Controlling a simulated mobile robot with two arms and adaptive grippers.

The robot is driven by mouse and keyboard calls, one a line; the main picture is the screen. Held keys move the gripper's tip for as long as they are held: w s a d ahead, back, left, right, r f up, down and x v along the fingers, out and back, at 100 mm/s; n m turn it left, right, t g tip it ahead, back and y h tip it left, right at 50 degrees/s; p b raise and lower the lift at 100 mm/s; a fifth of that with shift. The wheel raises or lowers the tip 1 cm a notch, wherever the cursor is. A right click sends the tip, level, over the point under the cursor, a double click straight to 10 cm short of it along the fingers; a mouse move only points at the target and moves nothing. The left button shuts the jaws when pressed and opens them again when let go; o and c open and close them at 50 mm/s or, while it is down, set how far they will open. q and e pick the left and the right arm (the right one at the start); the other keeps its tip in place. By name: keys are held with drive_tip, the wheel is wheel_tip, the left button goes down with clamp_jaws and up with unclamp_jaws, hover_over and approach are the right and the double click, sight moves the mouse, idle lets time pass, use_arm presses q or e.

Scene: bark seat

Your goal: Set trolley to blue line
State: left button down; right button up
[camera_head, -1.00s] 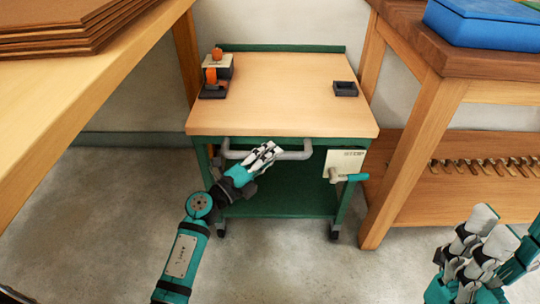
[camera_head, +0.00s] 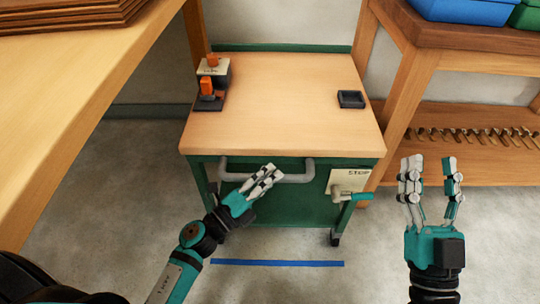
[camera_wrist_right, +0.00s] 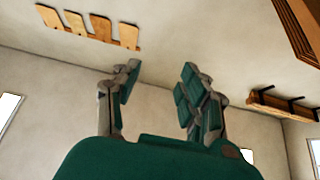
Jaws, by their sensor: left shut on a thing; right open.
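The trolley (camera_head: 290,115) has a wooden top, a green frame and a grey front handle (camera_head: 295,176). It stands between two benches. The blue line (camera_head: 278,263) lies on the floor in front of it, on my side of the visible front wheel. My left gripper (camera_head: 268,175) is shut on the handle near its middle. My right gripper (camera_head: 431,165) is open and empty, right of the trolley with its fingers up. The right wrist view shows its spread fingers (camera_wrist_right: 160,85) against the wall and nothing between them.
A plate reading STOP (camera_head: 347,180) with a teal lever (camera_head: 357,196) is on the trolley's front right. Orange-topped items (camera_head: 208,85) and a small black tray (camera_head: 351,99) sit on top. Benches flank closely: left bench (camera_head: 100,80), right bench post (camera_head: 405,110). The floor in front is clear.

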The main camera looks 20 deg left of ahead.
use_arm(q)
drive_tip(key=shift+s+d+f, duration=0.1)
drive_tip(key=shift+s+d, duration=0.15)
drive_tip(key=shift+s, duration=0.7)
drive_tip(key=shift+s+d+f, duration=0.1)
drive_tip(key=shift+s+d, duration=0.15)
drive_tip(key=shift+s, duration=0.7)
drive_tip(key=shift+s+d+f, duration=0.1)
drive_tip(key=shift+s+d, duration=0.15)
drive_tip(key=shift+s, duration=0.7)
use_arm(e)
drive_tip(key=shift+w+f+g, duration=0.5)
drive_tip(key=shift+f+g, duration=0.1)
drive_tip(key=shift+f, duration=0.25)
use_arm(q)
drive_tip(key=c, duration=1.2)
unclamp_jaws()
drive_tip(key=shift+r, duration=0.15)
drive_tip(key=shift+o, duration=0.2)
drive_tip(key=v, duration=0.7)
drive_tip(key=shift+s+f, duration=0.2)
drive_tip(key=shift+s, duration=0.05)
use_arm(e)
drive_tip(key=shift+w+d+f+h, duration=0.1)
drive_tip(key=shift+w+d+h, duration=0.2)
drive_tip(key=shift+h, duration=0.1)
use_arm(q)
drive_tip(key=shift+a, duration=0.1)
